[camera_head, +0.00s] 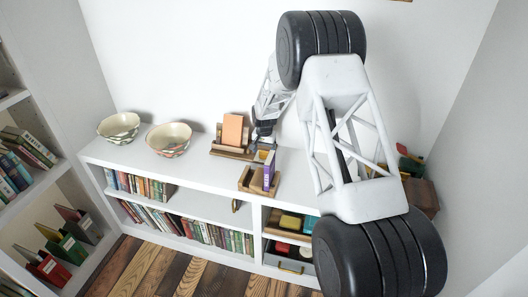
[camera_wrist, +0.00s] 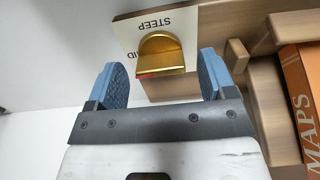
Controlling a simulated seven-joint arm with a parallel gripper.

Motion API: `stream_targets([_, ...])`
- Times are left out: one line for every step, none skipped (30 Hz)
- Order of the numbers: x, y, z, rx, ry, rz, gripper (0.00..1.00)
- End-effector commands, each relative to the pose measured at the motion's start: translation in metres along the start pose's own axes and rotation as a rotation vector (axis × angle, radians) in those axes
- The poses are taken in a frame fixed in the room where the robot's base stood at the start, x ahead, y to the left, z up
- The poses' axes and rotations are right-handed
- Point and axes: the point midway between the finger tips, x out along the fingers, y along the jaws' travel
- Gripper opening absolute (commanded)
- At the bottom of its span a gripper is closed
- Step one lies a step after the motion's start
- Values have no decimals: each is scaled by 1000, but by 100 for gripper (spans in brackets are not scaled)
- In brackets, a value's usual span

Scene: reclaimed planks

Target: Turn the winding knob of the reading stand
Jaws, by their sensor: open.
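The winding knob (camera_wrist: 162,55) is a gold, round-topped piece on a cream plate (camera_wrist: 212,18) lettered "STEEP" and partly "MID" in the wrist view. A red mark shows at its lower left edge. The plate is on the wooden reading stand (camera_wrist: 275,110), which holds an orange book (camera_wrist: 303,85) lettered "MAPS". In the head view the orange book (camera_head: 232,131) leans on the stand (camera_head: 229,153) on the white shelf top. My gripper (camera_wrist: 162,78) is open, its blue fingers to either side of the knob with gaps; depth is unclear. In the head view the knob is hidden.
A wooden holder with a purple book (camera_head: 269,170) stands close in front of my gripper. Two patterned bowls (camera_head: 118,127) (camera_head: 168,140) stand to the left on the white bookcase (camera_head: 195,172). A wooden box (camera_head: 422,195) is at the right, partly behind my arm.

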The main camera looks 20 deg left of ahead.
Motion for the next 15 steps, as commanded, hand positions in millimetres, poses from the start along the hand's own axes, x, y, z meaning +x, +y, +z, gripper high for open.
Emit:
stream_targets([3,0,0,0,0,0,77])
stream_targets([5,0,0,0,0,0,77])
stream_targets([6,0,0,0,0,0,77])
stream_targets([8,0,0,0,0,0,77])
stream_targets([8,0,0,0,0,0,77])
stream_targets([9,0,0,0,1,0,77])
stream_targets([9,0,0,0,1,0,77])
stream_targets([9,0,0,0,1,0,77])
stream_targets([9,0,0,0,1,0,77])
stream_targets([9,0,0,0,1,0,77])
stream_targets([9,0,0,0,1,0,77])
stream_targets([9,0,0,0,1,0,77])
stream_targets([9,0,0,0,1,0,77])
stream_targets([9,0,0,0,1,0,77])
stream_targets([9,0,0,0,1,0,70])
